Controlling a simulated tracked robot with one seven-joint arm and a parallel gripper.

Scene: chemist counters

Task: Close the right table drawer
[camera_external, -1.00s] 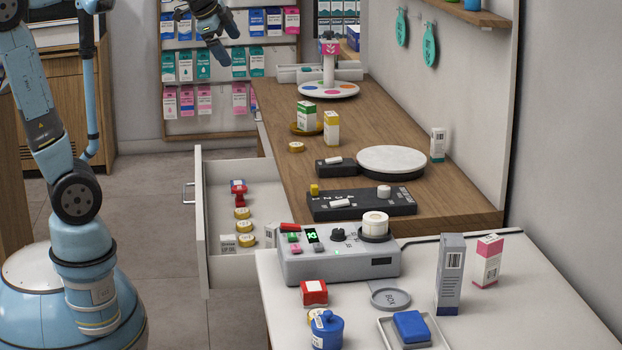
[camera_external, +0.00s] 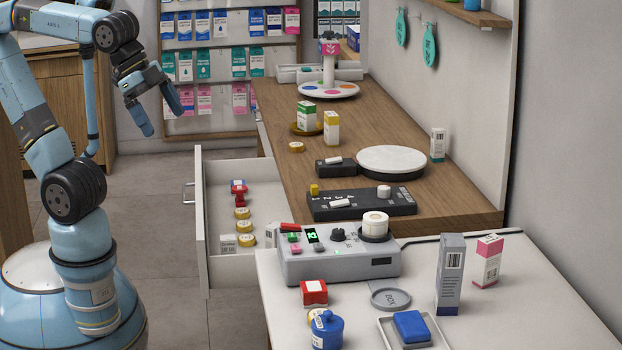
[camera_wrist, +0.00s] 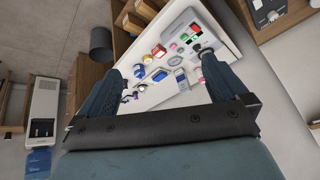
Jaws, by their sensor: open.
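The white drawer (camera_external: 232,269) is pulled far out from the left side of the wooden counter in the external view. Its bar handle (camera_external: 188,193) is on its left-facing front. Inside lie a red stamp-like item (camera_external: 238,192), yellow-topped round items (camera_external: 243,226) and small boxes. My gripper (camera_external: 163,119) is open and empty, up and to the left of the drawer, with its fingers pointing down. It touches nothing. In the wrist view the two blue fingers (camera_wrist: 162,72) are spread apart. I cannot clearly make out the drawer there.
The wooden counter (camera_external: 400,115) holds a round white plate (camera_external: 391,159) and a black panel (camera_external: 360,204). The floor left of the drawer is clear.

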